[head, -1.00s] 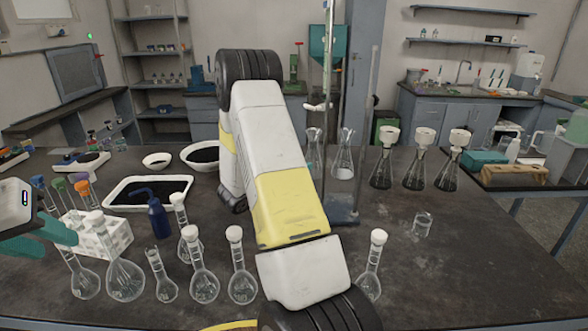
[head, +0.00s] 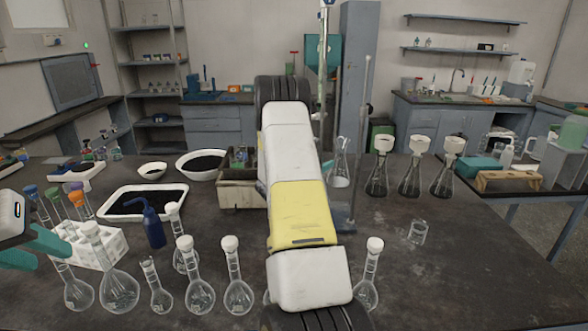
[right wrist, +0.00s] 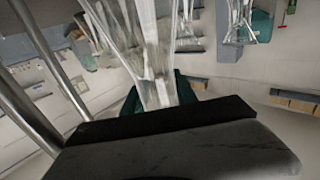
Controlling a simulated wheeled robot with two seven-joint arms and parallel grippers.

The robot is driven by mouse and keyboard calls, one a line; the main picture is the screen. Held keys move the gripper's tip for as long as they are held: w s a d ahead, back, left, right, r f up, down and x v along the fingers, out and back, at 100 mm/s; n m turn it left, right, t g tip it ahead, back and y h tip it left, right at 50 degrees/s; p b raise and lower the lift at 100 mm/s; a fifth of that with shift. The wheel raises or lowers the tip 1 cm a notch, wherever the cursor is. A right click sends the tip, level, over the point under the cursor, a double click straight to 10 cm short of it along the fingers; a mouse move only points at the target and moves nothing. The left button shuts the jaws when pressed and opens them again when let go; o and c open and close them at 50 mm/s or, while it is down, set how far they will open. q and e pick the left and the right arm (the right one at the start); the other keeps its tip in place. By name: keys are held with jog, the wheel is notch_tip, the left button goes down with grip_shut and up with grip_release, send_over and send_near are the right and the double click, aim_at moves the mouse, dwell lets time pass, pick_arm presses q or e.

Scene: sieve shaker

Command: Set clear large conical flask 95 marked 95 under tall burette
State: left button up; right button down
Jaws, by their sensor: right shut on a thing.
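In the head view my right arm hides its own gripper. In the right wrist view my right gripper (right wrist: 158,97) has teal fingers shut on a clear glass flask (right wrist: 147,45); no marking is readable. A clear conical flask (head: 341,165) stands behind my right arm, by the blue-grey stand base (head: 343,216); I cannot tell whether it is flask 95. The tall burette (head: 324,60) rises above the arm, its lower part partly hidden. My left gripper (head: 40,248) is open and empty at the left edge, beside the tube rack.
Several stoppered round flasks (head: 198,292) line the front left. A white tube rack (head: 90,245), blue wash bottle (head: 153,228) and black-filled tray (head: 142,203) stand left. Several funnel-topped flasks (head: 410,175) stand at the right rear. A beaker (head: 418,232) stands right, with clear table around it.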

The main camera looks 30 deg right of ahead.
jog(key=shift+f, duration=1.15)
jog(key=shift+f, duration=0.2)
jog(key=c, duration=1)
grip_release()
jog(key=shift+o, duration=0.2)
